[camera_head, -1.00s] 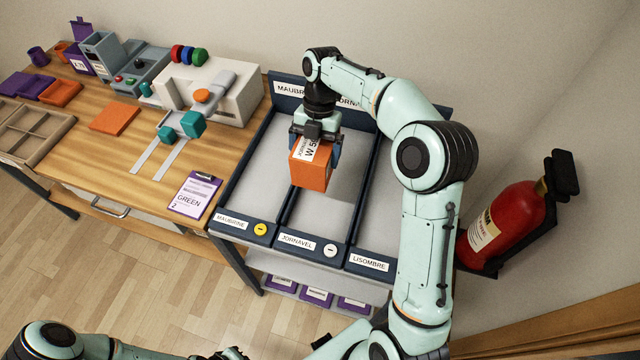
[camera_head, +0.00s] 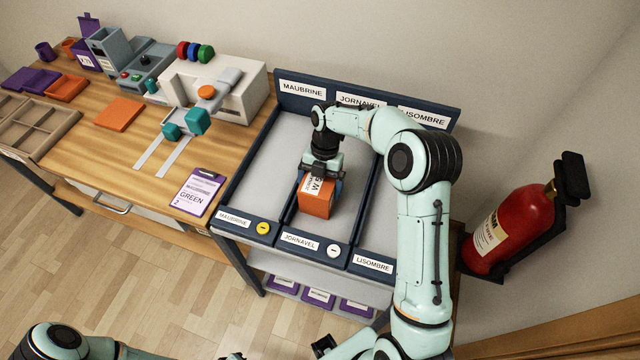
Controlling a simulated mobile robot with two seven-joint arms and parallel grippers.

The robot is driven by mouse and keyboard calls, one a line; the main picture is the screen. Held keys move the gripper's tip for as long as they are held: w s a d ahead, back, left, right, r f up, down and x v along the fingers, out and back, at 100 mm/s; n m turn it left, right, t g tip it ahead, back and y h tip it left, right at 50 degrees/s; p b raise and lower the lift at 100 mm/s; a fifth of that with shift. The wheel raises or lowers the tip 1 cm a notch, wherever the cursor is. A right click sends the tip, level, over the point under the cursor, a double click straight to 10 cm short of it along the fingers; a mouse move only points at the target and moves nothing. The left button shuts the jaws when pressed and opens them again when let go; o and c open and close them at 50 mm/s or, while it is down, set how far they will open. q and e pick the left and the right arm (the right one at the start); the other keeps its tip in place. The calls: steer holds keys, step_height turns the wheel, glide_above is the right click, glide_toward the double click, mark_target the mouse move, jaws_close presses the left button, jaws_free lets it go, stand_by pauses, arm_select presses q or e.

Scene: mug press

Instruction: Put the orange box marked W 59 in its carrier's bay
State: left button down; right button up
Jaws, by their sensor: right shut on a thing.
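The orange box (camera_head: 315,204) has a white label on top; "W 5" shows and the rest is covered by my gripper. My right gripper (camera_head: 320,178) is shut on the box from above. The box is in the middle bay (camera_head: 326,235), whose front label reads JORNAVEL. It is low, at or close to the bay floor; I cannot tell whether it touches. The MAUBRINE bay (camera_head: 262,180) is to its left and the LISOMBRE bay (camera_head: 380,228) to its right. My left arm shows at the bottom left, but its gripper cannot be made out.
Dark dividers separate the bays. A clipboard (camera_head: 198,191) reading GREEN lies on the wooden bench, left of the bays. A white press (camera_head: 240,92) stands behind it. A red fire extinguisher (camera_head: 510,228) hangs at right. The MAUBRINE bay is empty.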

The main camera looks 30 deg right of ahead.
steer(key=shift+f, duration=0.1)
steer(key=o, duration=0.9)
steer(key=shift+c, duration=0.2)
steer(key=p+v, duration=0.2)
steer(key=v, duration=1)
arm_select(q)
steer(key=w+r, duration=0.2)
steer(key=shift+w+r, duration=0.1)
steer(key=shift+r, duration=0.25)
